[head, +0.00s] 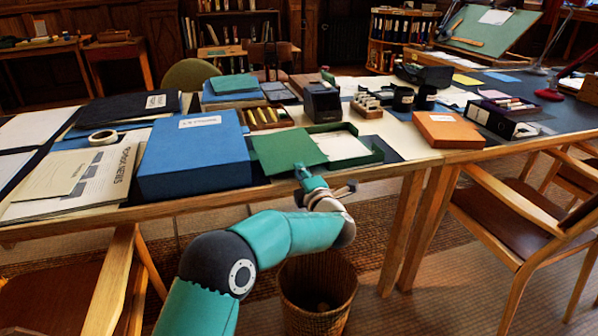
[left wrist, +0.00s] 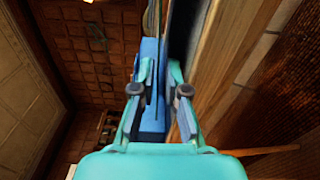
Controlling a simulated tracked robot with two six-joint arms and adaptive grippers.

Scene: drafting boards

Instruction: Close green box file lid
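The green box file (head: 373,153) lies near the front edge of the table, with white paper inside. Its green lid (head: 284,150) is swung open to the left, slightly tilted, its left side by the big blue box file (head: 195,156). My left gripper (head: 325,178) is at the table's front edge, just in front of the lid's near right corner. In the left wrist view its fingers (left wrist: 162,78) are apart, with the blue box file (left wrist: 151,118) beyond them. I cannot make out the green lid there. My right gripper is not in view.
A black stamp-like block (head: 322,103) and a wooden tray (head: 265,118) stand behind the green box file. An orange box (head: 449,130) lies to the right. A wicker basket (head: 318,292) stands on the floor below. Chairs stand on both sides.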

